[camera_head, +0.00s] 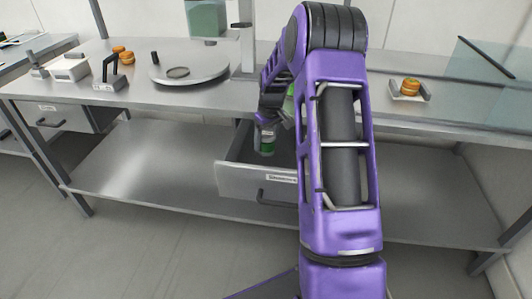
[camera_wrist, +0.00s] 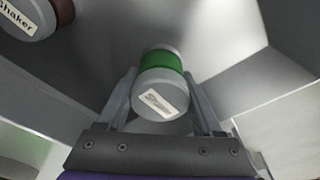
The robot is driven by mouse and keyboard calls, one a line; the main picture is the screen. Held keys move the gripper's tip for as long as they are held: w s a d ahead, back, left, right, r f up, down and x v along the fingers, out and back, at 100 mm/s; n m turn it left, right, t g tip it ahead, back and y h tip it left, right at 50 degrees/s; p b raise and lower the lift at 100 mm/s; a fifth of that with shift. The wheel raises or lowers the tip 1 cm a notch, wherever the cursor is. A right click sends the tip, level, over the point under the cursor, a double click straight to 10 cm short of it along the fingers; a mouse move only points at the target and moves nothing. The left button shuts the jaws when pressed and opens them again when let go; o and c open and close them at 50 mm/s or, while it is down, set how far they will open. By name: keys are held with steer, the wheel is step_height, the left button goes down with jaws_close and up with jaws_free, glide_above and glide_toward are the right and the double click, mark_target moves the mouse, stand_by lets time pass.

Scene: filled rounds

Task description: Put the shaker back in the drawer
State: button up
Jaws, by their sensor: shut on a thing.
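A grey shaker with a green band (camera_wrist: 160,86) and a white label is between my gripper's fingers in the wrist view. It also shows in the head view (camera_head: 267,143), at the opening of the pulled-out drawer (camera_head: 256,183). My gripper (camera_wrist: 160,95) is shut on this shaker, with a finger on each side. Whether the shaker touches the drawer floor, I cannot tell. A second shaker (camera_wrist: 33,17) with a dark red band and a "Shaker" label is at the upper left of the wrist view. My arm hides the drawer's right part in the head view.
The metal counter (camera_head: 225,98) is above the drawer. On it are a round plate (camera_head: 190,72), burgers (camera_head: 122,54) at left and another burger (camera_head: 410,87) on a small holder at right. A lower shelf (camera_head: 150,175) extends below.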

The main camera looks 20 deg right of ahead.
mark_target(268, 134)
steer(key=shift+f+b, duration=0.3)
steer(key=shift+f, duration=1.9)
steer(key=shift+f, duration=0.15)
steer(key=o, duration=1.5)
steer(key=shift+c, duration=0.2)
steer(key=r, duration=0.4)
steer(key=s+r+p, duration=0.1)
steer(key=r, duration=0.7)
steer(key=shift+s+d+r+p, duration=0.1)
steer(key=shift+s+d+p, duration=0.1)
steer(key=shift+s+p, duration=0.2)
